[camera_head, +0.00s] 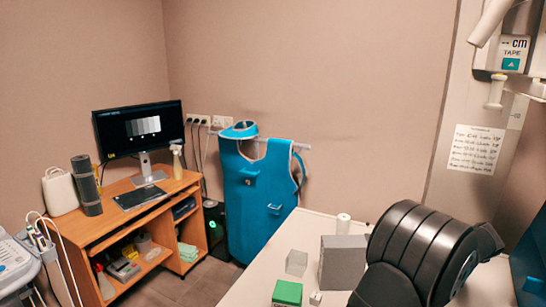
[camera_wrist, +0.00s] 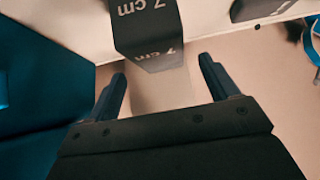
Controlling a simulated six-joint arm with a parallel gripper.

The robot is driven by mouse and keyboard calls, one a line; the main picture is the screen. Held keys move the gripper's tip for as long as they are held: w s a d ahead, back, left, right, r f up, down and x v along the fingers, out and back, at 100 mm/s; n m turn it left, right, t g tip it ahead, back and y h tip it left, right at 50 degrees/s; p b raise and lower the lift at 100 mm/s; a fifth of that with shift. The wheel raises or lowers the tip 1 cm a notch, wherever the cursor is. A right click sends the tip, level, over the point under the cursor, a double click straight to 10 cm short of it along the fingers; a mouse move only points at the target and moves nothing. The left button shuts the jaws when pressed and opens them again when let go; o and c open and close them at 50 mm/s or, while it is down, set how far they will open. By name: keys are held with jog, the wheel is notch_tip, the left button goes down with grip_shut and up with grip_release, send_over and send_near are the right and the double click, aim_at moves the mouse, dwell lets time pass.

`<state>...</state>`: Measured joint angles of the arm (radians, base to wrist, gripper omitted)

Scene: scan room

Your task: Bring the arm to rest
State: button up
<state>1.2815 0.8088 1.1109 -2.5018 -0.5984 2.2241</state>
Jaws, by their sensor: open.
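My gripper (camera_wrist: 162,69) shows in the wrist view with its two dark fingers spread wide apart. It is open and nothing is held between the fingers. A dark grey block marked "7 cm" (camera_wrist: 148,30) is in view beyond the fingertips at the top middle; I cannot tell its exact distance. In the head view, a dark, segmented curved form, which looks like part of my arm, covers the lower right, and my gripper cannot be made out there.
The white table (camera_head: 255,290) holds a grey block (camera_head: 342,262), a green box (camera_head: 287,293), a clear cube (camera_head: 296,262) and a white cylinder (camera_head: 343,223). A blue apron (camera_head: 258,200) hangs behind. A wooden desk (camera_head: 110,222) with a monitor (camera_head: 140,128) stands left.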

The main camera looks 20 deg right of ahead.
jog(key=v, duration=0.6)
jog(key=x, duration=1.2)
jog(key=shift+w+d+f, duration=0.15)
jog(key=shift+f, duration=0.2)
notch_tip(320, 180, up, 4)
jog(key=shift+r, duration=0.1)
jog(key=s+a+r, duration=0.1)
jog(key=s+r, duration=0.6)
jog(key=s, duration=0.4)
jog(key=w+a, duration=0.4)
jog(key=a, duration=0.5)
jog(key=w+a, duration=0.3)
jog(key=a, duration=0.6)
jog(key=a+f, duration=0.3)
jog(key=a, duration=0.7)
jog(key=s+a+f, duration=0.1)
jog(key=a+f, duration=0.2)
jog(key=a, duration=0.7)
jog(key=shift+f, duration=0.1)
